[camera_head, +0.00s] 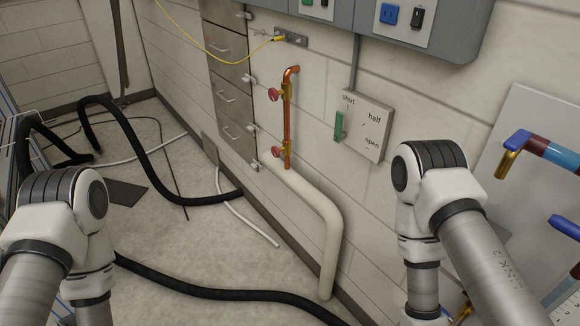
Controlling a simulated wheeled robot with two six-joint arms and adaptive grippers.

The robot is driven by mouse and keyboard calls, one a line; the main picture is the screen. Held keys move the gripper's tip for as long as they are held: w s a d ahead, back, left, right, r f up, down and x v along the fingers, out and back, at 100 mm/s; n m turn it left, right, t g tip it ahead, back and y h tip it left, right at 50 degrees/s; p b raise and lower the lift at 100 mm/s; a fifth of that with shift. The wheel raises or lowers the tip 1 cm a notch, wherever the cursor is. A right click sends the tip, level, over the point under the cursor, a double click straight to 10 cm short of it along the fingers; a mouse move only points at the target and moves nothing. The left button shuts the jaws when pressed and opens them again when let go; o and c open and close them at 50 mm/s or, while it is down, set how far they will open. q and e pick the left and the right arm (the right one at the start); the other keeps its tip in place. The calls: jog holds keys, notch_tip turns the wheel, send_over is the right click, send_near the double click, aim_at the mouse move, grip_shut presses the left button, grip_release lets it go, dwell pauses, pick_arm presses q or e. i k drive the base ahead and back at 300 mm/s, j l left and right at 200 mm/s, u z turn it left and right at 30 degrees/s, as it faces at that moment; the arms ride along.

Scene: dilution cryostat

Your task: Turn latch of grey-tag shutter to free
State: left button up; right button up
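I cannot make out a shutter with a grey tag or its latch in the head view. A pale box (364,127) on the wall is marked shut, half and open, and has a green handle (340,126) at its left side, nearest the word shut. No grey tag shows on it. My left and right arms come in at the lower left and lower right. Both grippers are outside the picture.
A copper pipe (288,125) with red-knobbed valves stands against the wall, above a thick white pipe (331,240). Drawers (229,95) are behind it. Black hoses (220,293) lie across the floor. Blue-ended pipes (550,150) are at the right.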

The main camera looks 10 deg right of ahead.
aim_at(255, 165)
jog(key=i+j+z, duration=0.3)
jog(key=i+j, duration=1.65)
jog(key=z, duration=0.35)
jog(key=i+j+z, duration=0.1)
jog(key=z, duration=0.25)
jog(key=j+z, duration=0.15)
jog(key=z, duration=0.2)
